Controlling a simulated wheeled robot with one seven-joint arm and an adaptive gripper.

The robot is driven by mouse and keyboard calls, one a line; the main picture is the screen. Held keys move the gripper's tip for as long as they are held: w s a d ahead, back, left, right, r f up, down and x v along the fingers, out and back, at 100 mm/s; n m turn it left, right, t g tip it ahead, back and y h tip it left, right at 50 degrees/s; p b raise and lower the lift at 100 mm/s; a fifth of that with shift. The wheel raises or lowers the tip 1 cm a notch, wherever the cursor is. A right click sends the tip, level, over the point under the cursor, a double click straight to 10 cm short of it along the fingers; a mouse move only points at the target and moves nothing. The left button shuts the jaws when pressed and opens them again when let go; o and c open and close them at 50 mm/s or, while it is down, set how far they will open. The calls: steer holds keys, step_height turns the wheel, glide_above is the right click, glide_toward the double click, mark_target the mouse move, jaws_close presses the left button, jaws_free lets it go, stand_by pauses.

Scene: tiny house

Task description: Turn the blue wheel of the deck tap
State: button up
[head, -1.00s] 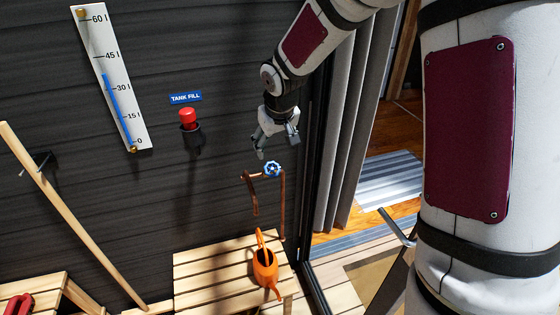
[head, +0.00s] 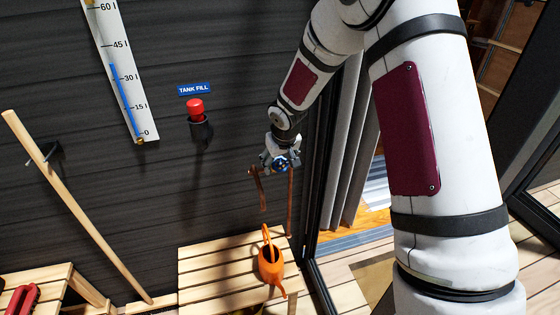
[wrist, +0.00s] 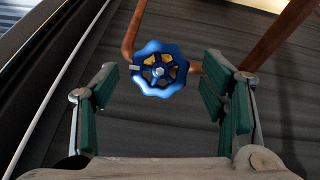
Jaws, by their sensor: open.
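The blue wheel (wrist: 160,70) of the deck tap is a scalloped handwheel with a pale centre bolt, on a copper pipe (wrist: 133,30) in front of the dark wall. My open gripper (wrist: 164,100) has its two green-padded fingers to the left and right of the wheel in the wrist view, with gaps on both sides. The wheel appears a little beyond the fingertips; exact depth is hard to tell. In the head view, my gripper (head: 281,160) overlaps the blue wheel (head: 282,166) and partly hides it. The copper pipe (head: 290,200) hangs below it.
An orange watering can (head: 270,262) stands on a slatted wooden bench (head: 205,265) below the tap. A red button (head: 196,106) under a "TANK FILL" sign and a level gauge (head: 125,75) are on the wall. A grey curtain (head: 347,150) and doorway are at the right.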

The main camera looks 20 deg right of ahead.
steer(key=c, duration=1.1)
steer(key=shift+c, duration=0.2)
steer(key=shift+n, duration=0.3)
steer(key=n+b, duration=0.2)
steer(key=n+h+b, duration=0.1)
steer(key=shift+a+f+n+b, duration=0.15)
steer(key=shift+a+n+b, duration=0.05)
steer(key=shift+n+b, duration=0.2)
steer(key=shift+n+t+h+b, duration=0.3)
steer(key=shift+n+b, duration=0.7)
steer(key=shift+s, duration=0.1)
